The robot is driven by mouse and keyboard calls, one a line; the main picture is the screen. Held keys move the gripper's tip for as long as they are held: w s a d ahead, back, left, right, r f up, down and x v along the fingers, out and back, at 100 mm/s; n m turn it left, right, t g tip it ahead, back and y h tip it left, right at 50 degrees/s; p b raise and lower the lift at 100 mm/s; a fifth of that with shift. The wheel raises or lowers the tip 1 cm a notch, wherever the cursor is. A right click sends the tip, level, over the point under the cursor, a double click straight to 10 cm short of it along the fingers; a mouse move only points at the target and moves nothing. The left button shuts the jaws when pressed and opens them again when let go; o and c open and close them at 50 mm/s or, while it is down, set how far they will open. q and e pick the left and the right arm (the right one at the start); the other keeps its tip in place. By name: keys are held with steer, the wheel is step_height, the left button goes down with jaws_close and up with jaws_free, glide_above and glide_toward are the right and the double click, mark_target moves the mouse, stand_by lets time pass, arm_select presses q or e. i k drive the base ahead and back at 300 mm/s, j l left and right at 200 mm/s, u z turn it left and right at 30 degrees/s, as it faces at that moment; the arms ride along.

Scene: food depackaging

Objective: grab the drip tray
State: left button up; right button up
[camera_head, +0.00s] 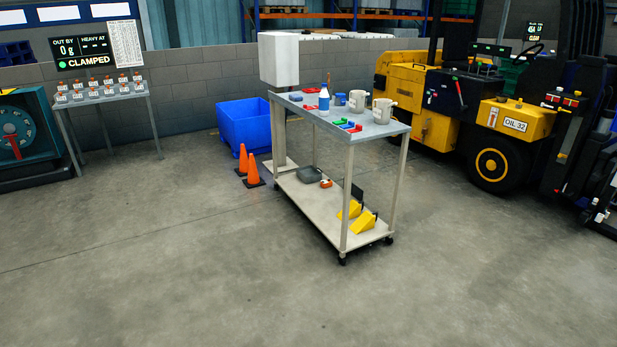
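A dark grey, flat, shallow object (310,174), which looks like the drip tray, lies on the lower shelf toward the back of a wheeled cart (343,138). It is small in view, so its exact shape is hard to tell. A small orange-red item (326,183) lies just to its right. The cart's top partly overhangs this shelf. Neither of my grippers is in view.
Yellow wedges (361,221) sit at the shelf's near end; mugs (382,110) and a bottle (324,100) stand on top. Orange cones (253,172) and a blue bin (242,122) are left of the cart. A yellow forklift (497,160) is right. The front floor is clear.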

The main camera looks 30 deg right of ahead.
mark_target(308, 175)
steer(key=i+l+z, duration=0.2)
steer(key=l, duration=0.15)
steer(key=i+l+z, duration=0.55)
steer(key=l+z, duration=0.15)
steer(key=i+l+z, duration=0.5)
steer(key=i+z, duration=1.25)
steer(key=i+l, duration=0.15)
steer(key=i, duration=0.7)
steer(key=i+l+z, duration=0.1)
steer(key=i, duration=0.8)
steer(key=i+j+u, duration=0.2)
steer(key=i+u, duration=0.2)
steer(key=i, duration=0.15)
steer(key=i+u, duration=0.4)
steer(key=i, duration=0.15)
steer(key=i+u, duration=0.45)
steer(key=i+l+u, duration=0.4)
steer(key=i, duration=0.2)
steer(key=i+u, duration=0.3)
steer(key=u, duration=0.15)
steer(key=i+u, duration=0.25)
steer(key=u, duration=0.2)
steer(key=i+l+u, duration=0.1)
steer(key=i+u, duration=0.2)
steer(key=u, duration=0.15)
steer(key=i+l+u, duration=0.2)
steer(key=u, duration=0.3)
steer(key=i+l+u, duration=0.25)
steer(key=u, duration=0.2)
